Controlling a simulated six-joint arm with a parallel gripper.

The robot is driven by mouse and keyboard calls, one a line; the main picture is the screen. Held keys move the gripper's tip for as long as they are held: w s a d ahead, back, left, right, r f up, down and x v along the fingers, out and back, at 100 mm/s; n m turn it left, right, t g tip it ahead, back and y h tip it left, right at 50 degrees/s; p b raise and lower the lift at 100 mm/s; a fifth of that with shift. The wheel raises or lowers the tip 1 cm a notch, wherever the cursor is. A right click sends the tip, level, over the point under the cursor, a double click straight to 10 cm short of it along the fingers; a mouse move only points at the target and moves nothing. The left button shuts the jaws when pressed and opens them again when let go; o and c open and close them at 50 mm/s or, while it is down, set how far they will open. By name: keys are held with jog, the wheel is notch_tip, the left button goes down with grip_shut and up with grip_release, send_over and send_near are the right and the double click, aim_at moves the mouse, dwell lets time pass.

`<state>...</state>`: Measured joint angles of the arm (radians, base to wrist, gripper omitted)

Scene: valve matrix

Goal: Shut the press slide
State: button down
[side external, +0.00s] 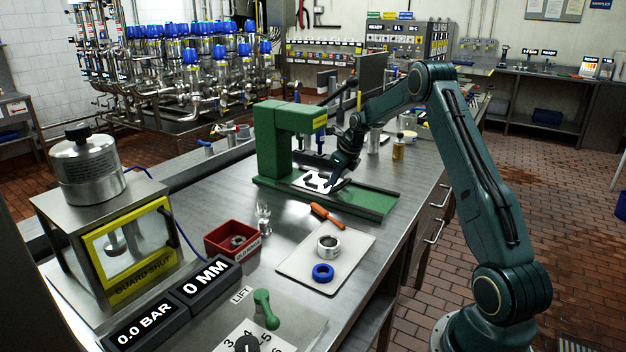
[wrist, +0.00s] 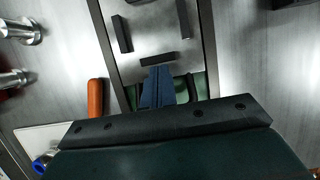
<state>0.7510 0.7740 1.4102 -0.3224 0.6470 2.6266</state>
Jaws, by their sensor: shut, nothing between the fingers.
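The green press (side external: 274,140) stands on the steel bench, with its green base (side external: 378,203) reaching out to the right. The press slide (side external: 312,186), a bright metal plate with black blocks on it, lies on that base in front of the press column. In the wrist view the slide (wrist: 155,25) fills the top middle, with several black blocks. My gripper (side external: 333,184) is shut and empty, low at the slide's right end. In the wrist view its blue fingers (wrist: 158,72) sit together by the plate's near edge, close to one block; I cannot tell whether they touch.
An orange-handled tool (side external: 326,215) lies near the base, beside a pale tray (side external: 300,262) with a metal ring (side external: 328,246) and a blue ring (side external: 323,272). A red bin (side external: 232,240) and a guarded box (side external: 125,250) stand at left.

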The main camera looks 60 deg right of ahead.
aim_at(329, 178)
jog(key=shift+r, duration=0.1)
dwell(0.3)
jog(key=shift+v, duration=4.9)
jog(key=d+f+t, duration=0.1)
jog(key=s+d+t, duration=0.1)
jog(key=t, duration=0.1)
jog(key=s+d+f+t, duration=0.1)
jog(key=t, duration=0.1)
jog(key=shift+s+d+f, duration=0.25)
jog(key=shift+d+f, duration=0.05)
jog(key=shift+f, duration=0.05)
jog(key=shift+w+f, duration=0.1)
jog(key=shift+f, duration=0.05)
jog(key=shift+x, duration=4.85)
jog(key=shift+w, duration=0.1)
